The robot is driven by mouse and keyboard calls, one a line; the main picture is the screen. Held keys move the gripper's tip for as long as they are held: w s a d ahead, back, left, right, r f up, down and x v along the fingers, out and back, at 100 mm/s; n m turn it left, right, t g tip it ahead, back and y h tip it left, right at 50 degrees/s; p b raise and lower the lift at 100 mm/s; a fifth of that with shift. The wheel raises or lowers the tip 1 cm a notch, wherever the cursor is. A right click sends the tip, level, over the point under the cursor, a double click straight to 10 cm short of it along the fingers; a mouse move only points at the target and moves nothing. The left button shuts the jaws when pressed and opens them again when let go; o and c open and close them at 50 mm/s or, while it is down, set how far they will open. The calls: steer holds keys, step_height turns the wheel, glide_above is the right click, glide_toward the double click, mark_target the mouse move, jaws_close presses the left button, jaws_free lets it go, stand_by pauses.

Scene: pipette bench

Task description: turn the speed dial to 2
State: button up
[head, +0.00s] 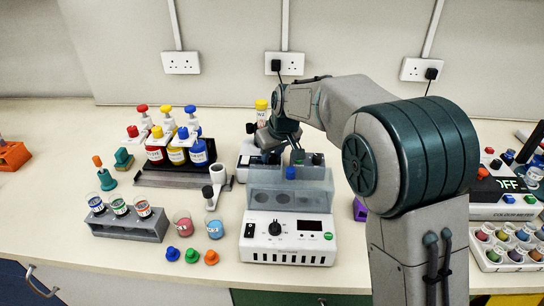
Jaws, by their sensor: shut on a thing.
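My gripper (270,155) points down over the front of a small white device (246,160) at the back of the bench. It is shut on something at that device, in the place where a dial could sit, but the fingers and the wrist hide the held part. I cannot read any dial setting there. A second white device (253,244) stands nearer, with a black knob (275,228), a dark display and a green button on its front. My gripper is behind this device and apart from its knob.
A clear-lidded block (289,185) tops the near device. To the left are a bottle rack (180,180), a grey vial rack (131,227), two small beakers and loose caps. My arm covers much of the right. A device reading OFF (503,190) stands far right.

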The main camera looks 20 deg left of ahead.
steer(key=n, duration=0.2)
steer(key=shift+w+d+n+g+y+b, duration=0.1)
steer(key=shift+w+n+g+y+b, duration=0.1)
steer(key=shift+n+g+y+b, duration=0.15)
steer(key=shift+n+g+y, duration=0.35)
steer(key=shift+n+g, duration=0.4)
steer(key=shift+n, duration=1.1)
steer(key=o, duration=1)
steer(key=shift+c, duration=0.2)
steer(key=w+v, duration=0.1)
steer(key=v, duration=1.2)
steer(key=shift+s+r, duration=0.45)
steer(key=shift+d, duration=0.1)
